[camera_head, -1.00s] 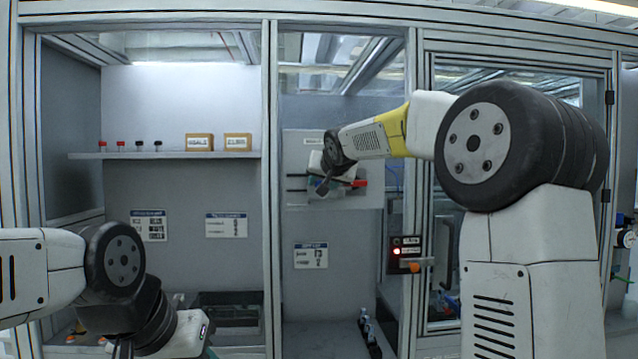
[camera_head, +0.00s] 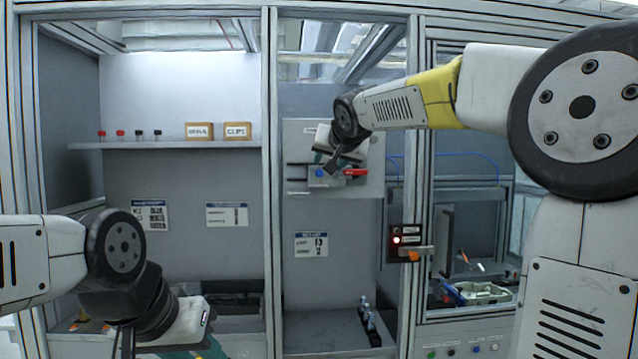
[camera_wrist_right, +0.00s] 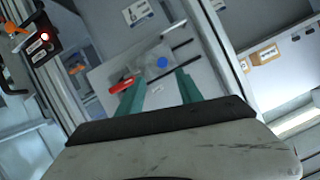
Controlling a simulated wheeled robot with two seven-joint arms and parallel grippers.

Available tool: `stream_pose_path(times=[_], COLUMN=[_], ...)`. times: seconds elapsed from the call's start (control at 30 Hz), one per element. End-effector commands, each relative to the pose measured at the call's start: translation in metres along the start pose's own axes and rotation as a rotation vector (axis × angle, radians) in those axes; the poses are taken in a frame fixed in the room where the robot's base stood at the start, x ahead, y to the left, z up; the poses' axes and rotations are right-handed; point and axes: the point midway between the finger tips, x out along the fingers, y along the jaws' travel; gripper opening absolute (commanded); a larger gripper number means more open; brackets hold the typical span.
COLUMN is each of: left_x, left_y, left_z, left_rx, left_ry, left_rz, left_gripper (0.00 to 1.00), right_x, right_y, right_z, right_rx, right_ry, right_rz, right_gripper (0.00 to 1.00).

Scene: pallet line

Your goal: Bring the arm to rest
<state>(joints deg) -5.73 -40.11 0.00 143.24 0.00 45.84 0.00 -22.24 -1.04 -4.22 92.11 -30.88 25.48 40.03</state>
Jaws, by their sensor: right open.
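My right arm reaches in from the right in the head view, bent toward the white panel in the middle bay. My right gripper (camera_head: 322,166) is in front of that panel (camera_head: 372,180). In the right wrist view its two green fingers (camera_wrist_right: 160,95) are apart with nothing between them. A red-handled part (camera_head: 355,172) and a blue round spot (camera_wrist_right: 162,62) show at the panel just beyond the fingers. My left arm is low at the left, and its gripper (camera_head: 122,342) is cut by the bottom edge; its opening is unclear.
A shelf (camera_head: 180,147) at the left holds two cardboard boxes (camera_head: 218,131) and several small red and black items. A post carries a control box with a red light (camera_head: 397,240). A tray (camera_head: 478,293) is behind the right-hand frame. Frame posts stand between the bays.

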Motion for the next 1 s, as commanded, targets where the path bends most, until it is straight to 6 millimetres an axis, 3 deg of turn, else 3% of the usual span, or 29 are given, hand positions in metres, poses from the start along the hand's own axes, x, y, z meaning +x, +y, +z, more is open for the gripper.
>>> stream_pose_path(times=[0.17, 0.27, 0.4, 0.5, 0.7, 0.83, 1.0], left_x=[0.000, 0.000, 0.000, 0.000, 0.000, 0.000, 0.000], left_y=[0.000, 0.000, 0.000, 0.000, 0.000, 0.000, 0.000], left_z=[0.000, 0.000, 0.000, 0.000, 0.000, 0.000, 0.000], left_rx=[0.000, 0.000, 0.000, 0.000, 0.000, 0.000, 0.000], left_ry=[0.000, 0.000, 0.000, 0.000, 0.000, 0.000, 0.000], left_rz=[0.000, 0.000, 0.000, 0.000, 0.000, 0.000, 0.000], left_gripper=[0.36, 0.36, 0.36, 0.36, 0.36, 0.36, 0.36], right_x=[-0.012, -0.038, -0.091, -0.130, -0.190, -0.211, -0.219], right_y=[0.015, 0.041, 0.082, 0.102, 0.121, 0.123, 0.124], right_z=[0.015, 0.050, 0.130, 0.193, 0.302, 0.342, 0.359], right_rx=[-0.004, -0.018, -0.051, -0.075, -0.109, -0.119, -0.125], right_ry=[-0.033, -0.105, -0.259, -0.371, -0.546, -0.608, -0.635], right_rz=[0.016, 0.042, 0.072, 0.073, 0.045, 0.024, 0.014], right_gripper=[0.43, 0.43, 0.43, 0.43, 0.43, 0.43, 0.43])
